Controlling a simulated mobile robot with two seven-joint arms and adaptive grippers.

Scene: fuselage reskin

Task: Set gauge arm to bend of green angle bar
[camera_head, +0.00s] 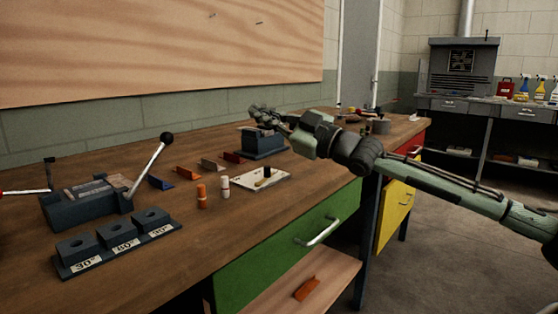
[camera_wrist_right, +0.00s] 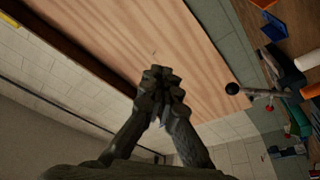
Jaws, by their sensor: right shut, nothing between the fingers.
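My right gripper (camera_head: 264,116) is shut and empty, raised above the dark block (camera_head: 264,143) towards the back of the bench. Its closed fingers fill the middle of the right wrist view (camera_wrist_right: 160,78). A white plate (camera_head: 279,180) with a small tan and black piece on it lies in front of the block; I cannot tell whether this is the gauge and its arm. No green angle bar can be made out clearly in the head view. A dark green shape (camera_wrist_right: 299,118) at the right of the wrist view is too small to name. My left gripper is not in view.
Blue (camera_head: 161,182), orange (camera_head: 187,173), tan (camera_head: 212,164) and red (camera_head: 234,157) angle bars lie in a row. An orange cylinder (camera_head: 202,197) and a white one (camera_head: 224,187) stand near the plate. A bender with a black-knobbed lever (camera_head: 150,165) and a die block (camera_head: 118,247) are at left.

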